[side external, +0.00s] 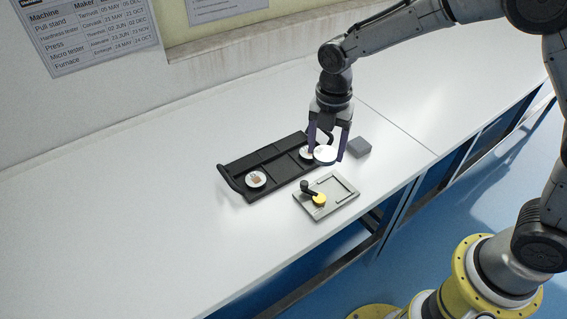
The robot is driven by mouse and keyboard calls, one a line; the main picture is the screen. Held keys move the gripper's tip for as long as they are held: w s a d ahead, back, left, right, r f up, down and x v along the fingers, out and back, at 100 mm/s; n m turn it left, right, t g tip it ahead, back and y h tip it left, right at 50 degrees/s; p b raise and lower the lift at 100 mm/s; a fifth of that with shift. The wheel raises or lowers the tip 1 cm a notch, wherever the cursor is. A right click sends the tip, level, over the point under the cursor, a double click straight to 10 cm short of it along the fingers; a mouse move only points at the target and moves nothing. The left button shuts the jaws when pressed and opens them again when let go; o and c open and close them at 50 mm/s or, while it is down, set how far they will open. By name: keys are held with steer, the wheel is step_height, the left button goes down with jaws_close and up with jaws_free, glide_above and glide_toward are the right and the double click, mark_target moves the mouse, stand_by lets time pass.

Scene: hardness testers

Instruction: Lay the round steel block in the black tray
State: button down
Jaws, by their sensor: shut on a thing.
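My gripper (327,152) points down over the right end of the black tray. It is shut on a pale round disc, the round steel block (325,155), and its dark fingers are on either side of it. The block's top face shows. The black tray (236,171) lies on the white bench, is divided into compartments and has a handle at each end. A white round piece with a brownish patch (256,180) sits in its left compartment. Another white round piece (306,153) shows in the right part, partly hidden by my gripper. I cannot tell whether the held block touches the tray.
A grey plate (343,201) with a raised frame lies in front of the tray, with a yellow disc (319,199) and a black lever (308,187) on it. A small grey block (359,147) stands right of my gripper. The bench (130,235) is clear at left.

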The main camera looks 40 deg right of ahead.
steer(key=w+a+f, duration=0.2)
steer(key=w+f, duration=0.1)
steer(key=w, duration=0.4)
glide_above(283, 168)
steer(key=s, duration=0.1)
step_height(283, 168, down, 5)
steer(key=shift+d+r, duration=0.1)
steer(key=shift+d, duration=0.05)
steer(key=shift+w+f, duration=0.45)
steer(key=shift+f, duration=1.75)
steer(key=shift+f, duration=0.1)
steer(key=shift+c, duration=1.5)
jaws_free()
steer(key=shift+f, duration=0.1)
